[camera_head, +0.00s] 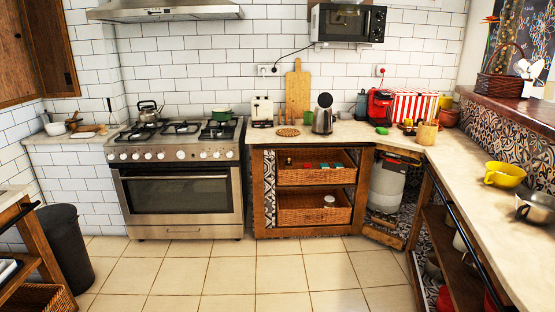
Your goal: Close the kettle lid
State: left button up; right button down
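An electric kettle (322,121) with a steel-grey body stands on the back counter, right of the cutting board. A dark rounded piece (325,100) stands up at its top and looks like its lid, tilted open; it is too small to be sure. A second, stovetop kettle (148,114) with a dark handle sits on the left rear of the stove; its lid state cannot be told. Neither of my grippers is in view.
The stove (178,170) is left of the counter, with a green pot (221,115) on it. A toaster (262,110), cutting board (298,90) and red coffee machine (379,104) stand near the electric kettle. The tiled floor (240,275) ahead is clear. A right-hand counter (465,165) juts forward.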

aim_at(325, 99)
jog(key=i+z, duration=0.1)
jog(key=i, duration=0.65)
jog(key=i+j, duration=0.1)
jog(key=i, duration=0.65)
jog(key=i+z, duration=0.15)
jog(key=i, duration=0.6)
